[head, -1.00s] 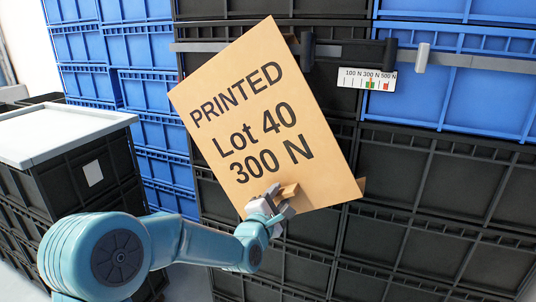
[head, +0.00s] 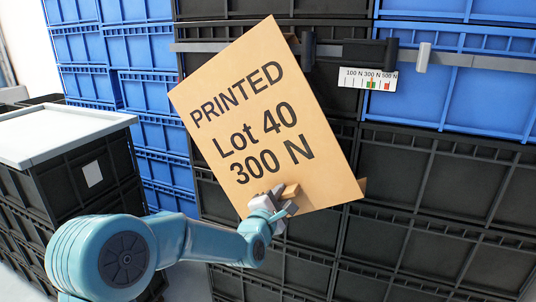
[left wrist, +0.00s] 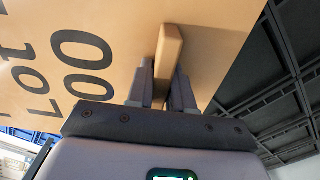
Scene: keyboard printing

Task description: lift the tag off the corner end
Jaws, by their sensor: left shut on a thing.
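The tag (head: 225,110) is a large tan card reading "PRINTED Lot 40 300 N". It hangs tilted in front of the black crates, and its top right edge is by a dark fitting (head: 308,50) on the strap, perhaps the corner end. The card hides how it is attached there. My left gripper (head: 284,202) is at the card's lower edge, shut on the tan tab that stands out from its face. The left wrist view shows this tab (left wrist: 168,60) between the two fingers, with the card (left wrist: 110,40) behind. My right gripper is out of view.
A grey strap (head: 480,62) runs across the stacked black crates (head: 430,190) and blue crates (head: 490,90). A small scale (head: 367,79) marked 100 N, 300 N, 500 N sits below it. A white-topped black crate (head: 60,135) stands at left.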

